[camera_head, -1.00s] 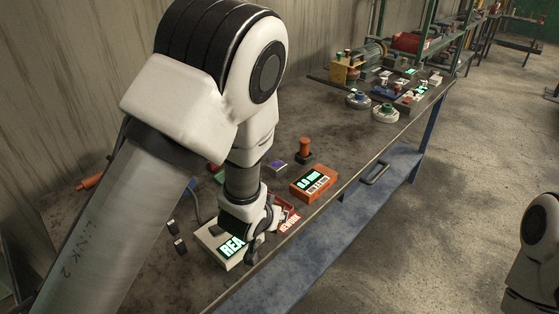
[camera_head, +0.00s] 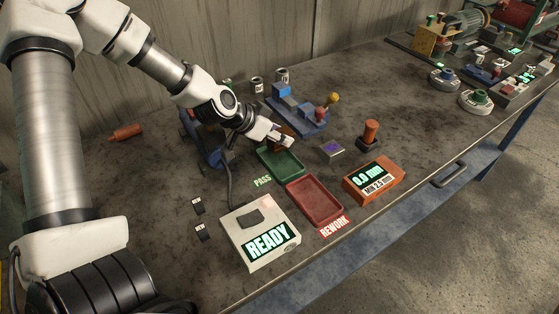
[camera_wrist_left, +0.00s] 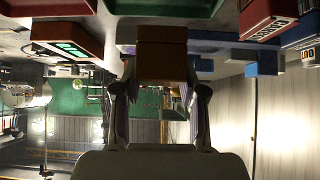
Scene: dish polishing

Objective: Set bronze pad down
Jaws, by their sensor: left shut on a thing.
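My left gripper (camera_head: 277,138) is beside the far edge of the green PASS tray (camera_head: 276,168). It is shut on the bronze pad, a brown block (camera_wrist_left: 161,52) between the two fingers in the left wrist view. I cannot tell whether the pad touches the table. The green tray and the red REWORK tray (camera_head: 314,199) look empty. My right gripper is out of view.
A white READY box (camera_head: 258,232) with a dark pad on top stands at the front. An orange gauge box (camera_head: 374,180) is right of the red tray. A blue fixture with knobs (camera_head: 297,108) stands just behind my gripper. The table's right middle is mostly clear.

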